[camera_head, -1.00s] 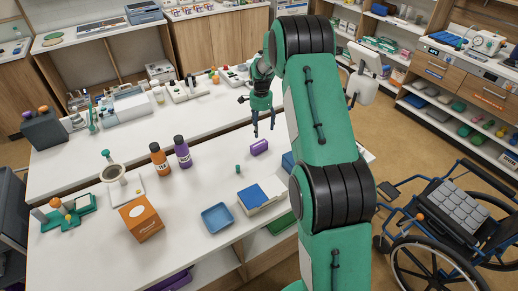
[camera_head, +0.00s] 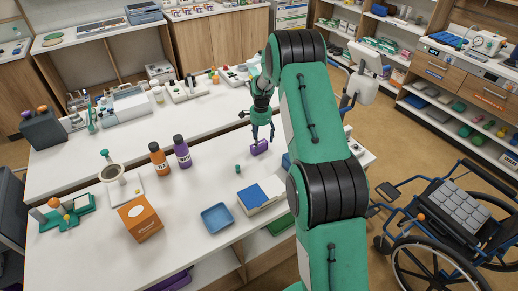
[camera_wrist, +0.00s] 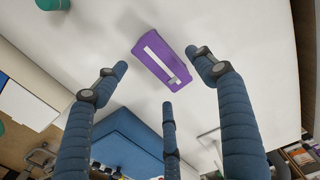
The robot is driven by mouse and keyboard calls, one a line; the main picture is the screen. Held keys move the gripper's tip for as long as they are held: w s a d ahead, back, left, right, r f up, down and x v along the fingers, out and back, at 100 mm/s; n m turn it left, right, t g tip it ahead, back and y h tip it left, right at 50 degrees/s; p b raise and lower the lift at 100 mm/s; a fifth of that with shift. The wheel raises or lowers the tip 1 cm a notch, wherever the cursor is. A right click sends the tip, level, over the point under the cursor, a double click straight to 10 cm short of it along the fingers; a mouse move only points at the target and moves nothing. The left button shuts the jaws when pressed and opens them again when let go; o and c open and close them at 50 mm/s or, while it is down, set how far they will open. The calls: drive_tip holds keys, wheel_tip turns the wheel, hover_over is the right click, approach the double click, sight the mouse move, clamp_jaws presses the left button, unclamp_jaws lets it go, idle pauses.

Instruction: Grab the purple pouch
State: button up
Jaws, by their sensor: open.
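The purple pouch (camera_head: 259,148) lies on the white table near its far right part. In the wrist view the purple pouch (camera_wrist: 160,56) shows a white label strip and lies ahead of the fingertips. My gripper (camera_head: 262,134) is just above the pouch in the head view, its fingers pointing down. In the wrist view my gripper (camera_wrist: 163,76) has three blue fingers spread apart, with nothing held between them. One fingertip is close to the pouch's right edge; I cannot tell whether it touches.
A small green item (camera_head: 238,169) stands near the pouch. A blue-and-white stack (camera_head: 254,198) and a blue tray (camera_head: 217,217) lie nearer. An orange bottle (camera_head: 158,159) and a purple bottle (camera_head: 181,151) stand to the left. Bare tabletop surrounds the pouch's left side.

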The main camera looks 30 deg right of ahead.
sight(260, 145)
drive_tip(key=shift+a+f+b, duration=0.15)
drive_tip(key=shift+f+b, duration=0.35)
drive_tip(key=shift+f, duration=2.1)
drive_tip(key=shift+c, duration=0.3)
drive_tip(key=c, duration=1.3)
